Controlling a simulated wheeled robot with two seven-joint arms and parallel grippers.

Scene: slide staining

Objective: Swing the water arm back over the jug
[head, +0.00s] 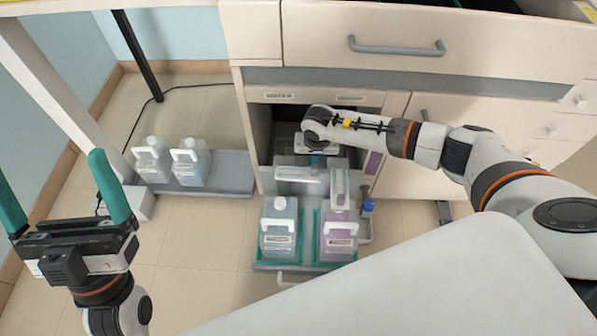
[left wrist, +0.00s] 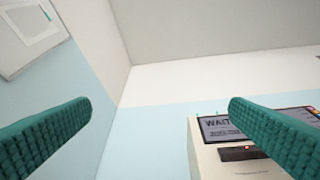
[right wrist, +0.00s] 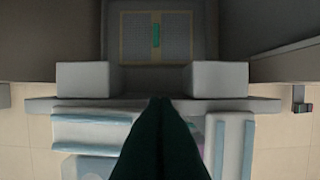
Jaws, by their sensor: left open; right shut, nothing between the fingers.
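The water arm (head: 301,174) is a pale bar under the cabinet's WATER label (head: 279,96). It lies crosswise behind the clear-blue jug (head: 279,228), and also shows in the right wrist view (right wrist: 92,129). A second bar (head: 340,187) points forward over the purple jug (head: 338,236). My right gripper (head: 317,146) is inside the cabinet opening, behind the bars. Its fingers are shut and empty in the right wrist view (right wrist: 161,100); their tips are unclear in the head view. My left gripper (head: 58,180) is open and empty, raised at the left.
The two jugs stand on green mats on a pulled-out tray (head: 296,267). Two more jugs (head: 172,160) stand on a grey platform (head: 222,172) on the floor at left. A small blue-capped bottle (head: 367,205) is beside the tray. Drawers and a white surface flank my right arm.

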